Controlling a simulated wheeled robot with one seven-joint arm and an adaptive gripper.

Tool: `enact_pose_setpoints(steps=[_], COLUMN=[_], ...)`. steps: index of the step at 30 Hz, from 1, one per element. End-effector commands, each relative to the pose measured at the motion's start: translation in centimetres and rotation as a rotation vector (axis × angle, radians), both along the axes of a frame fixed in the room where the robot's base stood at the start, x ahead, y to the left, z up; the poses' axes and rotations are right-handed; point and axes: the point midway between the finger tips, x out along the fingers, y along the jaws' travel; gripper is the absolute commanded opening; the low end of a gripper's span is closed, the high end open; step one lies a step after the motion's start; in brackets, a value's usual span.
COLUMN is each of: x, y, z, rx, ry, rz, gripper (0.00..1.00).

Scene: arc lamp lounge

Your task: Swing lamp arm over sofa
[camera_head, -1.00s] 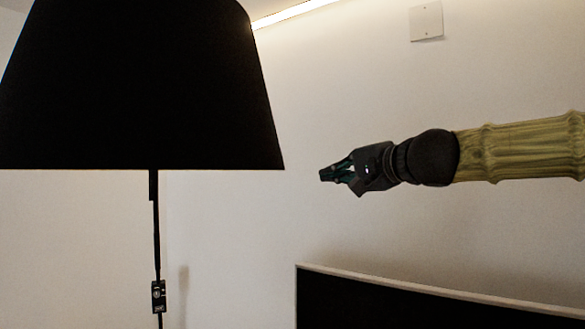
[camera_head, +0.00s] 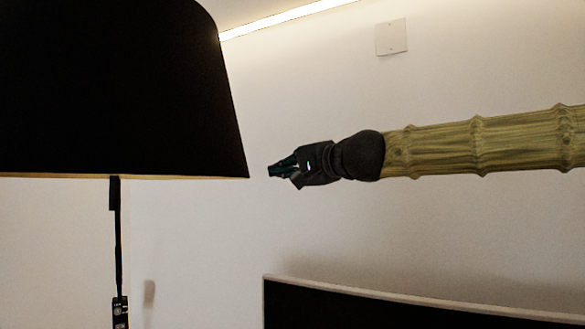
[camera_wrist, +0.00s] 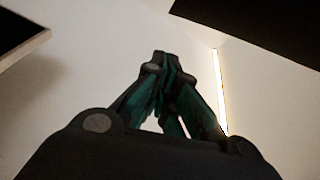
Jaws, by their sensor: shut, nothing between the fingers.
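A large black lampshade (camera_head: 110,95) fills the upper left of the head view. A thin dark stem with a cord (camera_head: 118,240) hangs below it, with a small black switch box (camera_head: 120,312) at the bottom edge. My gripper (camera_head: 270,171) is shut and empty, pointing left, close to the lower right edge of the shade in the picture. I cannot tell whether it touches; a narrow gap shows. In the wrist view my fingers (camera_wrist: 160,62) are together, and a dark shape (camera_wrist: 265,25), probably the shade, is at the upper right. No sofa can be made out.
A dark panel with a pale top edge (camera_head: 400,305), like a screen, stands at the lower right below my arm. A white wall plate (camera_head: 391,37) and a light strip (camera_head: 290,18) are high up. The wall between is bare.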

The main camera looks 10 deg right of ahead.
Motion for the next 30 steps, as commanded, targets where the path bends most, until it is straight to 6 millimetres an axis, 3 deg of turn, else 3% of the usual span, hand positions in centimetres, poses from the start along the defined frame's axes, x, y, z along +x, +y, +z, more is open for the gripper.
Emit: enact_pose_setpoints(steps=[11,21,30], x=[3.0,1.8,1.6], y=[2.0,5.0,5.6], z=[-0.2,-0.9,-1.1], rx=[0.0,0.0,0.0], ry=[0.001,0.0,0.0], rz=[0.0,0.001,0.0], gripper=[0.0,0.0,0.0])
